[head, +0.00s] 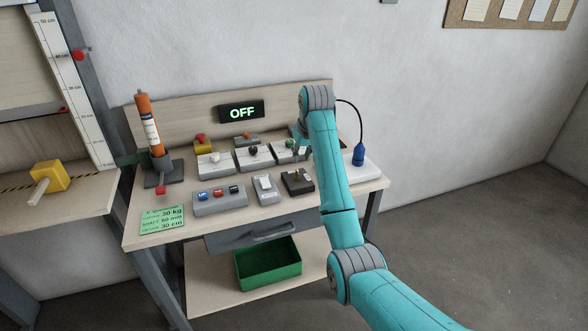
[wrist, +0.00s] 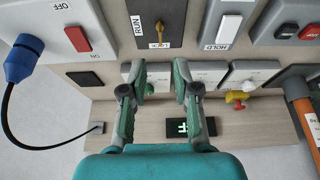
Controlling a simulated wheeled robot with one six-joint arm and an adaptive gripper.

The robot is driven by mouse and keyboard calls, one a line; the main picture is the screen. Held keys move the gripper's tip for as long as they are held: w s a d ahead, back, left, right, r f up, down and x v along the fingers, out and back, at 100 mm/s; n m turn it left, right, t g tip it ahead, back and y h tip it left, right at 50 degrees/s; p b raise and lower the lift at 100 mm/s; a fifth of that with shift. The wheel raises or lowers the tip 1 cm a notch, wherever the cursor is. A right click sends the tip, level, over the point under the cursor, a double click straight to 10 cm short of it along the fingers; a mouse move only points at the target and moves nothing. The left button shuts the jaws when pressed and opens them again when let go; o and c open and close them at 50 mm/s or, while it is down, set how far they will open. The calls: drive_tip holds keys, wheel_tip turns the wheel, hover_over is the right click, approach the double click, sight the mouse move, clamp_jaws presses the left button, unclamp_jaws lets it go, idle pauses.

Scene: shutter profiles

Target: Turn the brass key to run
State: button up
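The brass key (wrist: 160,31) sits in a dark key-switch box (wrist: 175,12) at the top middle of the wrist view. A white RUN label (wrist: 138,26) is beside it, on the left in that view. The same dark box (head: 298,182) stands at the bench's front right in the head view. My gripper (wrist: 159,72) is open and empty, its fingers apart and clear of the key. In the head view the gripper is mostly hidden behind my arm. The display (head: 241,111) reads OFF.
A white HOLD switch box (head: 266,189) and a button box (head: 220,197) stand beside the key box. A blue plug (head: 358,154) with a cable is at the right. An orange cylinder (head: 148,122) stands at the left.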

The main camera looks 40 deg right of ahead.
sight(297, 175)
drive_tip(key=x, duration=0.9)
drive_tip(key=shift+w+f, duration=0.15)
drive_tip(key=shift+f, duration=0.2)
clamp_jaws()
